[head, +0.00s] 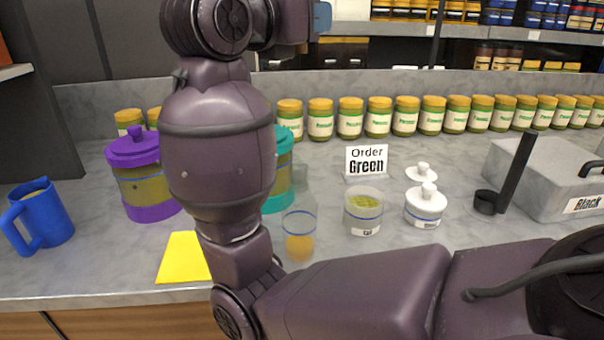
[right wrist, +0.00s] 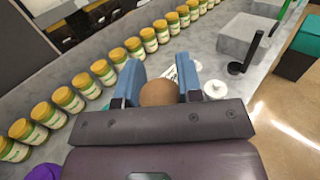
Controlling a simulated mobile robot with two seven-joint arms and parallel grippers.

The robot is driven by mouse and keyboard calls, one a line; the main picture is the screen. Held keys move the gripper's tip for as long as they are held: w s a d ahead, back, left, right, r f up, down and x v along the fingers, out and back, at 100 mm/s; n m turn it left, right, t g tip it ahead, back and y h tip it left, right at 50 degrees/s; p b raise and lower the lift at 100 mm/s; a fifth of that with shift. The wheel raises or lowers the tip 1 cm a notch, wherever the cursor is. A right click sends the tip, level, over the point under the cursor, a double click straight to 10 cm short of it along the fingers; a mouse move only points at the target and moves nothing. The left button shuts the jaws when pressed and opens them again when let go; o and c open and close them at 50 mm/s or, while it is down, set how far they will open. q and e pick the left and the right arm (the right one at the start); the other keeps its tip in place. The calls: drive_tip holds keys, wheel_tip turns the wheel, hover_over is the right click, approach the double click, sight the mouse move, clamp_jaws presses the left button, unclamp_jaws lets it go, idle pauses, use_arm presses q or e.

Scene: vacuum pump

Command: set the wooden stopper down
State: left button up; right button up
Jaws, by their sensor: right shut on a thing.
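The wooden stopper (right wrist: 158,93) shows in the right wrist view as a brown rounded shape between the two blue fingers of my right gripper (right wrist: 157,82). The gripper is shut on it. In the head view only one blue finger of my right gripper (head: 321,17) shows clearly, high above the counter, and the stopper cannot be made out there. My left gripper is in neither view.
The grey counter (head: 130,275) holds a blue mug (head: 42,217), a purple-lidded canister (head: 145,185), a teal canister (head: 280,170) partly behind my arm, a yellow sheet (head: 183,258), a glass (head: 299,240), white-lidded jar (head: 425,207) and Order Green sign (head: 366,160). Jars line the back.

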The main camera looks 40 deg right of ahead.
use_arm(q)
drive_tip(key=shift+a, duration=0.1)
use_arm(e)
drive_tip(key=shift+a, duration=0.1)
drive_tip(key=shift+f, duration=0.1)
wheel_tip(320, 180, down, 19)
drive_tip(key=b, duration=0.5)
drive_tip(key=shift+f, duration=0.3)
drive_tip(key=shift+r, duration=0.1)
drive_tip(key=o, duration=0.8)
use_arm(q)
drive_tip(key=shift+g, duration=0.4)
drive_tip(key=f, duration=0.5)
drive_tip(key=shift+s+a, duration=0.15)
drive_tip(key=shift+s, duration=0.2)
use_arm(e)
drive_tip(key=shift+o, duration=0.4)
